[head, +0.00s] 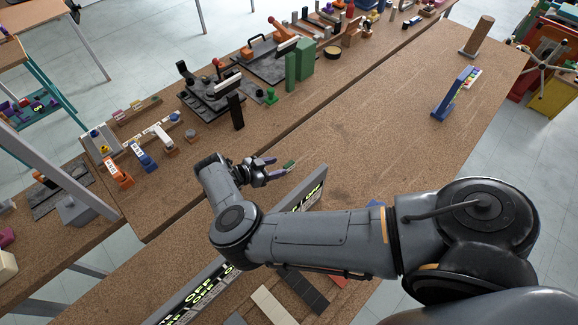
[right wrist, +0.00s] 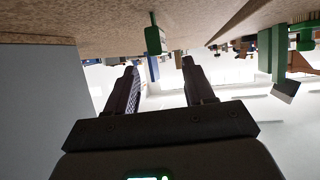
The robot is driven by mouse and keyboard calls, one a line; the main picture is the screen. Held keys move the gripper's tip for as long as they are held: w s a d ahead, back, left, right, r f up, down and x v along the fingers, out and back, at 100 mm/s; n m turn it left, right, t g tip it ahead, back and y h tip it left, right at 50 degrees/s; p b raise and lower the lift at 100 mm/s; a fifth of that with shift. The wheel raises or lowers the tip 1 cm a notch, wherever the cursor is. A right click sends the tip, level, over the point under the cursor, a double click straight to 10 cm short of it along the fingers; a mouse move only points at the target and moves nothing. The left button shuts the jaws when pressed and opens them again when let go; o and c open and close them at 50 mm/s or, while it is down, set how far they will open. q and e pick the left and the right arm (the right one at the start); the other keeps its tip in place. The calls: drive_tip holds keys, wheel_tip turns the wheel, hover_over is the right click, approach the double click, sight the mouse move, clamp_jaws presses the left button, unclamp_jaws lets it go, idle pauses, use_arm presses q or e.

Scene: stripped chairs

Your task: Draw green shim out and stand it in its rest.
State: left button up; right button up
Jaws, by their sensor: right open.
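The small green shim (head: 289,166) shows just beyond the fingertips of my right gripper (head: 273,168), near the far end of the dark OFF sign board. In the right wrist view, which looks upside down, the green shim (right wrist: 155,40) is a small block on a thin stem, ahead of the right fingers (right wrist: 160,68). The fingers are apart with nothing between them, and the shim lies beyond their tips. I cannot tell which thing is the shim's rest. My left gripper is not in view.
The OFF sign board (head: 312,190) stands beside my right gripper, partly behind my arm. A blue stand (head: 455,92) is at the right of the table. Green blocks (head: 305,60) and black fixtures (head: 210,95) line the farther table. The table's middle right is clear.

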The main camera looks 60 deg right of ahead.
sight(288, 165)
drive_tip(key=shift+s+d+f+p, duration=0.2)
drive_tip(key=shift+s+d+p, duration=0.15)
drive_tip(key=shift+d, duration=0.15)
drive_tip(key=p+x, duration=0.1)
drive_tip(key=x, duration=0.3)
drive_tip(key=shift+f, duration=0.1)
drive_tip(key=shift+a, duration=0.1)
drive_tip(key=shift+c, duration=0.5)
clamp_jaws()
